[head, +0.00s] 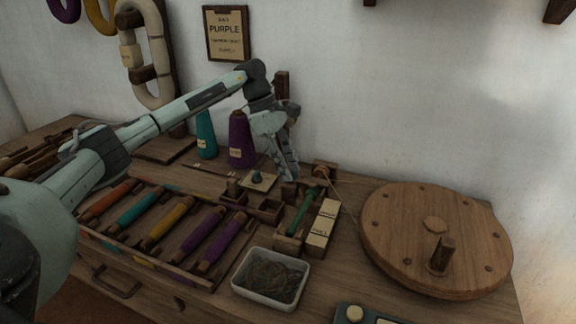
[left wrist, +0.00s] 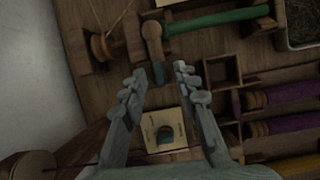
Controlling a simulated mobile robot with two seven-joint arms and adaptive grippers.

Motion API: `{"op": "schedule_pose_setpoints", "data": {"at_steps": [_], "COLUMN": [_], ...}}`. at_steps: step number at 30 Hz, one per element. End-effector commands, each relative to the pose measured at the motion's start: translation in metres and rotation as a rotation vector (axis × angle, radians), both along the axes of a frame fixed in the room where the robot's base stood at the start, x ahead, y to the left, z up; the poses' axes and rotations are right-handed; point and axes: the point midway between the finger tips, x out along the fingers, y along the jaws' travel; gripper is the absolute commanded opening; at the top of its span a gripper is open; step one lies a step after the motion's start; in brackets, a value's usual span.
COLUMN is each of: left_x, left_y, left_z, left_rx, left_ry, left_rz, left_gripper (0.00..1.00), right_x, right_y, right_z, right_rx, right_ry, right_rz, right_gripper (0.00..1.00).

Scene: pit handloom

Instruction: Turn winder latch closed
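The winder holds a green bobbin (head: 305,212), which lies lengthwise; it also shows in the left wrist view (left wrist: 215,20). At its end is a brown wooden piece with a rounded head (left wrist: 152,32), which looks like the latch; I cannot tell its turn position. A short dark teal tip (left wrist: 158,73) shows below it. My left gripper (head: 291,178) points down over this end of the winder. In the left wrist view my left gripper (left wrist: 161,73) is open, its fingertips on either side of the teal tip; contact is unclear. My right gripper is not in view.
A wooden wheel (head: 400,235) stands right of the winder. A white dish (head: 260,298) is in front. A rack with colored bobbins (head: 165,228) lies left. A purple cone (head: 240,140) and a teal cone (head: 205,135) stand behind, near the wall.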

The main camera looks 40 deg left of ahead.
Motion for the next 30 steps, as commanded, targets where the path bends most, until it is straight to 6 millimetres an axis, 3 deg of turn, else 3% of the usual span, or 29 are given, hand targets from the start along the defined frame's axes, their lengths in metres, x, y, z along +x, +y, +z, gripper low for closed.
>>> {"op": "schedule_pose_setpoints", "data": {"at_steps": [5,18,30], "left_x": [-0.001,-0.008,-0.01], "left_y": [0.008,0.04,0.045], "left_z": [0.02,0.098,0.111], "left_rx": [0.001,0.0,0.0], "left_ry": [-0.004,-0.003,-0.001], "left_rz": [0.003,0.001,0.0], "left_gripper": [0.3,0.3,0.3], "right_x": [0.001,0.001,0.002], "right_y": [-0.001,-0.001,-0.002], "right_z": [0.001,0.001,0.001], "right_rx": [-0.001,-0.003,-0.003], "right_ry": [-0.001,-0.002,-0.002], "right_rz": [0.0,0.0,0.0], "right_gripper": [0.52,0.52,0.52]}}
